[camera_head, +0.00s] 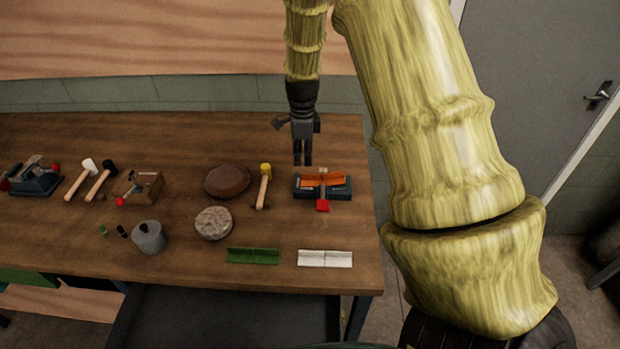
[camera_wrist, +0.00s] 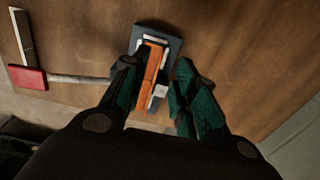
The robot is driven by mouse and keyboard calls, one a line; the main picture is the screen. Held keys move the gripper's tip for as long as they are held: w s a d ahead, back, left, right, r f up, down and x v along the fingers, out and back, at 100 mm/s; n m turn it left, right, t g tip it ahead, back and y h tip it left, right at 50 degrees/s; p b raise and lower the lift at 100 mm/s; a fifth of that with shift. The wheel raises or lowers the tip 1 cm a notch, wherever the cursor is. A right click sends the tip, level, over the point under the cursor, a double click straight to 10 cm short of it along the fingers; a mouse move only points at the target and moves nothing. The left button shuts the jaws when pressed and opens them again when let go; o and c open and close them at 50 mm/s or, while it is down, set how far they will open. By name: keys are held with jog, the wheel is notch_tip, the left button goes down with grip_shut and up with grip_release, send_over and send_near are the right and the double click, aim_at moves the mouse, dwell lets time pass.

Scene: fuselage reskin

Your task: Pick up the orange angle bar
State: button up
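The orange angle bar (camera_head: 312,181) lies on a dark blue-grey block or fixture (camera_head: 342,193) near the right end of the table. In the wrist view the orange angle bar (camera_wrist: 150,68) lies lengthwise on the dark fixture (camera_wrist: 172,46). My gripper (camera_head: 302,161) points down above the table, just behind and slightly left of the bar in the head view. In the wrist view my gripper (camera_wrist: 158,76) has its fingers apart, with the bar showing in the gap between them. It appears empty. The fingers hide some of the fixture.
A red-handled lever (camera_head: 323,205) extends from the fixture toward the front; its red handle (camera_wrist: 28,78) also shows in the wrist view. A white angle bar (camera_head: 325,259) and a green one (camera_head: 253,256) lie in front. A yellow-headed mallet (camera_head: 264,187) lies left.

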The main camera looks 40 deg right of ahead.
aim_at(305, 180)
notch_tip(305, 180, down, 2)
jog(key=shift+w+f, duration=0.15)
jog(key=shift+f, duration=0.05)
jog(key=shift+s+f+p, duration=0.25)
jog(key=shift+f+p, duration=0.25)
jog(key=shift+p, duration=0.25)
jog(key=f, duration=0.1)
jog(key=f+p, duration=0.1)
jog(key=f, duration=0.1)
jog(key=shift+w+d, duration=0.15)
jog(key=shift+d, duration=0.15)
jog(key=shift+f+p, duration=0.3)
jog(key=shift+f, duration=0.3)
grip_shut()
